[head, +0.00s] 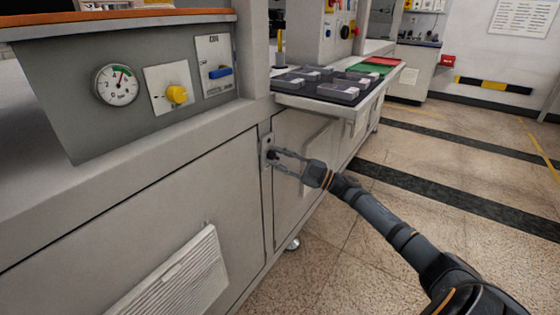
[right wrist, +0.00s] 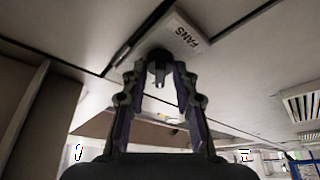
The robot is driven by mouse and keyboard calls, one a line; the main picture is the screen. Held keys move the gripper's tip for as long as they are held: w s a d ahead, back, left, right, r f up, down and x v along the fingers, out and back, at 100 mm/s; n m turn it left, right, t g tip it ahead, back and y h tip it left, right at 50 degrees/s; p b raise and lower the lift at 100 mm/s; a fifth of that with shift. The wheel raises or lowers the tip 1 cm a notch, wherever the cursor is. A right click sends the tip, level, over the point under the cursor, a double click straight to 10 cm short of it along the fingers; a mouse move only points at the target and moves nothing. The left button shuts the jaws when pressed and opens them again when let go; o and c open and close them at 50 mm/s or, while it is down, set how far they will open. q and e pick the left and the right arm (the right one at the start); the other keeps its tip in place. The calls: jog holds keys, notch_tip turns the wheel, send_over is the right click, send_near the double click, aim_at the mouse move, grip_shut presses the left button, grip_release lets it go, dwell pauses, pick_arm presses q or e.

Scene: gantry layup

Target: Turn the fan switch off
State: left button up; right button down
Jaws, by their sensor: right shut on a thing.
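The fan switch is a dark toggle on a small pale plate (head: 266,142) on the front of the grey cabinet. In the right wrist view its plate (right wrist: 186,36) reads "FANS", and the dark toggle (right wrist: 158,72) stands out below the lettering. My right gripper (head: 275,160) reaches in from the lower right, with its fingertips at the plate. In the right wrist view the right gripper (right wrist: 160,72) has its fingertips on either side of the toggle, shut on it. The exact tilt of the toggle is hard to tell. My left gripper is not in view.
A control panel above left has a pressure gauge (head: 117,85), a yellow knob (head: 177,94) and a blue-handled switch (head: 220,72). A shelf (head: 300,101) with grey blocks juts out above my right gripper. A vent (head: 178,280) is at lower left. The floor at right is clear.

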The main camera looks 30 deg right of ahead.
jog(key=shift+n, duration=0.6)
jog(key=c, duration=1.4)
grip_release()
jog(key=shift+s, duration=0.1)
jog(key=shift+s+d+f, duration=0.2)
jog(key=shift+s+d, duration=0.05)
jog(key=v, duration=0.6)
jog(key=shift+s+d, duration=0.25)
